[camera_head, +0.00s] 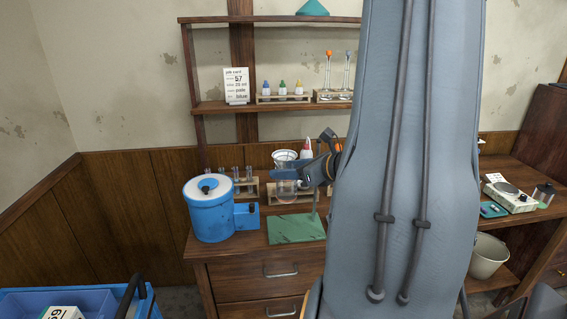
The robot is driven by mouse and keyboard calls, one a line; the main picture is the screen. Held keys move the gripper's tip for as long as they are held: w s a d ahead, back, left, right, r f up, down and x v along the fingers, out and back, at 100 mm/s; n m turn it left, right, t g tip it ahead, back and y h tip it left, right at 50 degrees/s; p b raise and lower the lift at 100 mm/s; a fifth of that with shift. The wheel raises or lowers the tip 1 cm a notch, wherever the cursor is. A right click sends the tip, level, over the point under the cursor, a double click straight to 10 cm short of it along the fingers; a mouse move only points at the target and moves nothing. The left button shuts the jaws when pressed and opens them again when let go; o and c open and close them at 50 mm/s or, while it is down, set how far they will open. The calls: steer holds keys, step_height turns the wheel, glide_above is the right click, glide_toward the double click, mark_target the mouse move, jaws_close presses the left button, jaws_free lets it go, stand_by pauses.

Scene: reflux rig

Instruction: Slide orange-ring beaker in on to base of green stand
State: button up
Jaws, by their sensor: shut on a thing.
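The green stand's base (297,230) lies flat on the wooden bench, left of my arm. Its thin upright rod (315,213) rises near the back right of the base. My gripper (288,174) reaches in from the right and is shut on a clear glass beaker (287,190). The beaker looks upright and shows above the back part of the green base. Its orange ring is too small to make out, and I cannot tell the gap under it.
A blue round apparatus (208,215) stands close to the left of the green base. A test-tube rack (245,187), a white bowl (285,156) and a wash bottle (306,149) stand behind. My arm hides much of the bench's right side.

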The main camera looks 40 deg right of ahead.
step_height(320, 180, down, 18)
steer(key=b, duration=1.3)
steer(key=w+d, duration=0.5)
steer(key=w, duration=0.3)
steer(key=shift+w+d+f, duration=0.15)
steer(key=shift+d+f, duration=0.15)
steer(key=shift+d, duration=0.1)
steer(key=shift+f, duration=0.2)
steer(key=o, duration=1.5)
steer(key=shift+c, duration=0.2)
steer(key=b+v, duration=0.1)
steer(key=v, duration=0.7)
steer(key=shift+b, duration=0.35)
